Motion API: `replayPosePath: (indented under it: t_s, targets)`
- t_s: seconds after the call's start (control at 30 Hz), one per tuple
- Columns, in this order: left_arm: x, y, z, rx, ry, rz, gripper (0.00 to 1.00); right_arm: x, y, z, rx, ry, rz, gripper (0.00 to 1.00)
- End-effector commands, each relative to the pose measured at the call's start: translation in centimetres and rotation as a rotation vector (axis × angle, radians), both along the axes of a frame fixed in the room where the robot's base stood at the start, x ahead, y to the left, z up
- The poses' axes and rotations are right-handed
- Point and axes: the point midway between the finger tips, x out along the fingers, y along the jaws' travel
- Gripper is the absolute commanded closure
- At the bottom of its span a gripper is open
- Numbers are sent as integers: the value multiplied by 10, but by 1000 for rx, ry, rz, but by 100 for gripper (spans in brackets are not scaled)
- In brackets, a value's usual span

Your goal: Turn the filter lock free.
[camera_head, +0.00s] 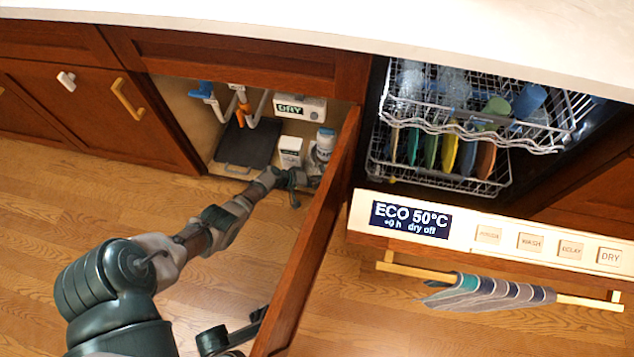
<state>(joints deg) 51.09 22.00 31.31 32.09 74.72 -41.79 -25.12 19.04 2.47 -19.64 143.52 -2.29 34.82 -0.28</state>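The filter lock cannot be made out for certain. A white and grey cylinder with a blue top (325,143) stands at the right inside the open cabinet, partly hidden by the cabinet door (315,230). My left arm reaches from the bottom left to the cabinet opening. My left gripper (297,184) is in front of the cylinder's lower part, with its fingers apart and nothing seen between them. Contact with the cylinder cannot be told. A dark part that looks like my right gripper (235,338) shows low beside the door, partly hidden; its fingers are unclear.
The open dishwasher (372,175) with loaded racks is right of the door. A striped towel (490,293) hangs on its handle.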

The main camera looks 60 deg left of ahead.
Motion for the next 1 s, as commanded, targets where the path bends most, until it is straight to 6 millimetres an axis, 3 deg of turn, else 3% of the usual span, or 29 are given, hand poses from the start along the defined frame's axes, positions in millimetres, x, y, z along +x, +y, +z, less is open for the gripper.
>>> replayPosePath:
  t_s: [0.47, 1.0]
  targets:
    - [-12, 3, 9, 4, -1, -2, 13, -4, -1, 2, -1, -4, 1, 60]
    - [-81, 14, 64, 0, 1, 0, 13, -3, -1, 2, 0, -4, 0, 60]
